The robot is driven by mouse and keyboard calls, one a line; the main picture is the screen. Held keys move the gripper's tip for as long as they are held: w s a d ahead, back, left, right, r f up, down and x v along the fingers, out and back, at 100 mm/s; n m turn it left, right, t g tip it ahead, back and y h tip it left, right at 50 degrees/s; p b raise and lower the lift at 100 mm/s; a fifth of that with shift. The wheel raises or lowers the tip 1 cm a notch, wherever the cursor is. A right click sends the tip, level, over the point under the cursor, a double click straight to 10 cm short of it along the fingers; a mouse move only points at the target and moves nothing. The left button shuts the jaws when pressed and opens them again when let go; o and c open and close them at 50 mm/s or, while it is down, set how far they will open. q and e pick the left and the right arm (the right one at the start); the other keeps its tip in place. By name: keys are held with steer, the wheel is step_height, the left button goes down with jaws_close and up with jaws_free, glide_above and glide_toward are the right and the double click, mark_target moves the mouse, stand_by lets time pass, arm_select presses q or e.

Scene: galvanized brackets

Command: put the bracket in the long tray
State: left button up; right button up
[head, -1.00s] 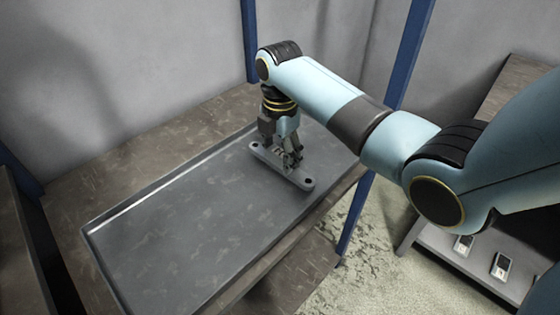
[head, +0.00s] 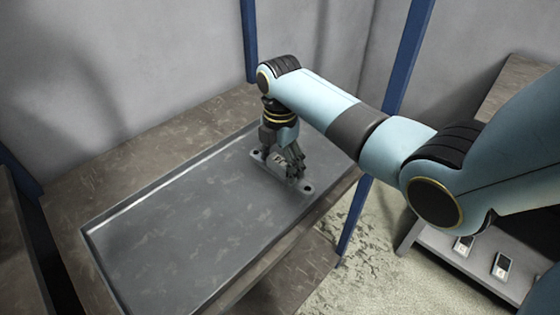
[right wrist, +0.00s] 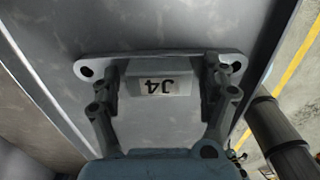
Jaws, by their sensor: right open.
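The bracket (head: 262,163) is a grey galvanized plate with rounded ends and a hole near each end. It lies flat on the floor of the long tray (head: 160,250), towards its far right end. My right gripper (head: 290,168) is over the bracket's middle with its fingers open. In the right wrist view the bracket (right wrist: 150,66) has a pale label reading J4, upside down. The fingers of the right gripper (right wrist: 162,80) stand apart on either side of that label. My left gripper is not in view.
The tray sits on a brown worn shelf (head: 75,200) between blue posts (head: 403,60), with a grey wall behind. The rest of the tray is empty. A lower grey surface (head: 460,262) at the right holds two small labelled items (head: 501,265).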

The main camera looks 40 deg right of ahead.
mark_target(281, 162)
step_height(281, 162, up, 12)
steer(key=shift+r+p, duration=0.15)
steer(key=shift+p, duration=0.3)
stand_by(0.4)
steer(key=s+a+f+m+t, duration=0.15)
steer(key=s+f+m, duration=0.25)
steer(key=s+m, duration=0.55)
steer(key=s+a+r+m+t, duration=0.1)
steer(key=s+a+r+m, duration=0.15)
steer(key=s+m, duration=0.35)
steer(key=s+a+r+m+t, duration=0.1)
steer(key=s+r+m, duration=0.2)
steer(key=s, duration=0.5)
step_height(281, 162, down, 30)
steer(key=s+d+g+b, duration=0.1)
steer(key=s+d+b, duration=0.15)
steer(key=b, duration=0.25)
steer(key=s+d+f+g+b, duration=0.1)
steer(key=s+f+b, duration=0.2)
steer(key=s+f, duration=1.5)
step_height(281, 162, down, 4)
steer(key=shift+d+r+m+g+h+b, duration=0.2)
steer(key=shift+r+m+g+h+b, duration=0.05)
steer(key=shift+m+g+h+b, duration=0.15)
